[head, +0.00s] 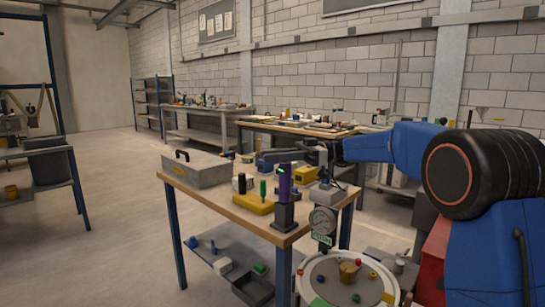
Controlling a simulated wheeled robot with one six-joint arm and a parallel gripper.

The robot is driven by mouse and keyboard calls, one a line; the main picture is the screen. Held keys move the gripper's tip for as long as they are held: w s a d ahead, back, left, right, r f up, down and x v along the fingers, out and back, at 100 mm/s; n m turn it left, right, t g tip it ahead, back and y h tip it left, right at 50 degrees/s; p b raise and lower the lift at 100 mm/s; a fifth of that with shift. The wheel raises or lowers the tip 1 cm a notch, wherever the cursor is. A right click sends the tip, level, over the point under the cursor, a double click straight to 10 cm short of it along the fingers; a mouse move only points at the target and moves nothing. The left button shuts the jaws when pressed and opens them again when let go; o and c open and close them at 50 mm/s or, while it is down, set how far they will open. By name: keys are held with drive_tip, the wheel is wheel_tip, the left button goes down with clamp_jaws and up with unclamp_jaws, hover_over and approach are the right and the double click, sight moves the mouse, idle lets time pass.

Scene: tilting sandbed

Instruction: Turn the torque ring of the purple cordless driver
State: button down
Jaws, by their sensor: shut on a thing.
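The purple cordless driver (284,184) stands upright in a dark stand (285,217) at the front of the wooden-topped workbench (232,213). My blue arm reaches in from the right, and its dark wrist is above the back right of the bench. My gripper (290,164) is small and dark at the driver's upper end and is shut on it. The fingertips and the torque ring are too small to make out clearly.
A grey toolbox (196,168) stands at the bench's left. A yellow tray (253,205) with a green-handled tool (263,190) lies left of the driver. A round gauge (322,220) stands to the right, above a round white table (322,270) with small coloured pieces.

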drive_tip(key=shift+s+n+g+h, duration=0.15)
drive_tip(key=shift+n+g+h, duration=0.3)
drive_tip(key=shift+g, duration=0.25)
drive_tip(key=shift+n+g, duration=0.25)
drive_tip(key=shift+g, duration=0.05)
drive_tip(key=c, duration=1.6)
unclamp_jaws()
drive_tip(key=shift+d, duration=0.1)
